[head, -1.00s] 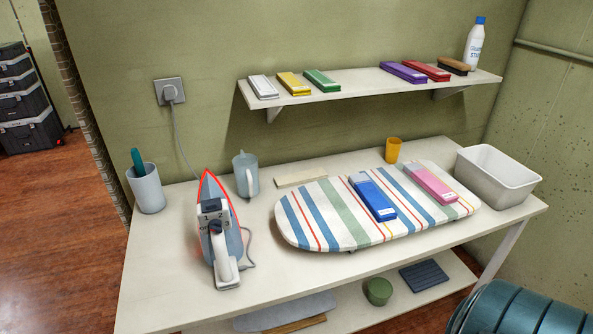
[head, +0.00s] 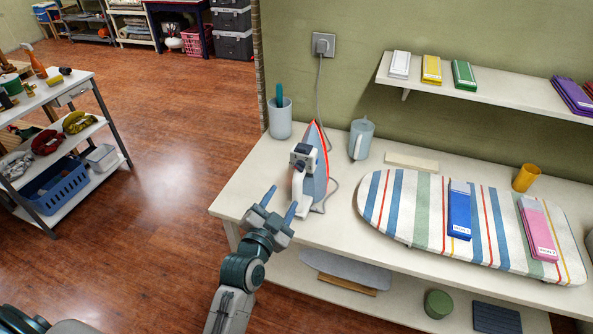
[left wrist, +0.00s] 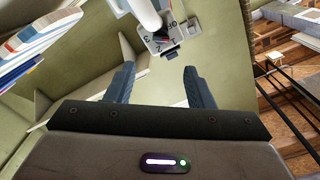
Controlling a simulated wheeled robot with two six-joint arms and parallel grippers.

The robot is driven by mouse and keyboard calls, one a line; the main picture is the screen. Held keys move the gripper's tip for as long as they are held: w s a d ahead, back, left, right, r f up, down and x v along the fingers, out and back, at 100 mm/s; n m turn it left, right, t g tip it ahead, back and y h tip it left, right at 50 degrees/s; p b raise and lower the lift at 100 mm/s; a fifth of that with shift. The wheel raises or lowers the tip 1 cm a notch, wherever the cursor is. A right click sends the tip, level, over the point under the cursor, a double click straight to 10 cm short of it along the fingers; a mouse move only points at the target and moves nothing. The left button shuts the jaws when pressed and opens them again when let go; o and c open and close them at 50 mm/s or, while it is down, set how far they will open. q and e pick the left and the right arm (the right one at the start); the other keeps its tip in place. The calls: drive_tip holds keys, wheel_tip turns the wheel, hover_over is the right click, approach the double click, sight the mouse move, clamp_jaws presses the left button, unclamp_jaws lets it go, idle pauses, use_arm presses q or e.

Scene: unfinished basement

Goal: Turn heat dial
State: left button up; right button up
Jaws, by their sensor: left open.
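My left gripper (head: 280,206) is open and empty, just in front of the table's left front edge, below and left of the iron. It also shows in the left wrist view (left wrist: 160,88), apart from the dial. My right gripper is not in view.
A striped ironing board (head: 408,208) with a blue box (head: 459,212) and a pink box (head: 538,230) lies right of the iron. A jug (head: 361,138) and a cup (head: 280,119) stand behind it. A cord runs to the wall outlet (head: 323,45). Open floor lies left of the table.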

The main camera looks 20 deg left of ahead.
use_arm(q)
drive_tip(key=p, duration=0.2)
approach(298, 169)
drive_tip(key=w, duration=0.3)
drive_tip(key=w+p, duration=0.1)
drive_tip(key=w, duration=0.3)
drive_tip(key=shift+d+r, duration=0.2)
drive_tip(key=shift+d, duration=0.1)
drive_tip(key=shift+w+f, duration=0.15)
drive_tip(key=shift+w, duration=0.25)
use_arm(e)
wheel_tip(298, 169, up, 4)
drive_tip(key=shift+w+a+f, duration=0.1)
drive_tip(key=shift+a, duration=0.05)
use_arm(q)
drive_tip(key=c, duration=1)
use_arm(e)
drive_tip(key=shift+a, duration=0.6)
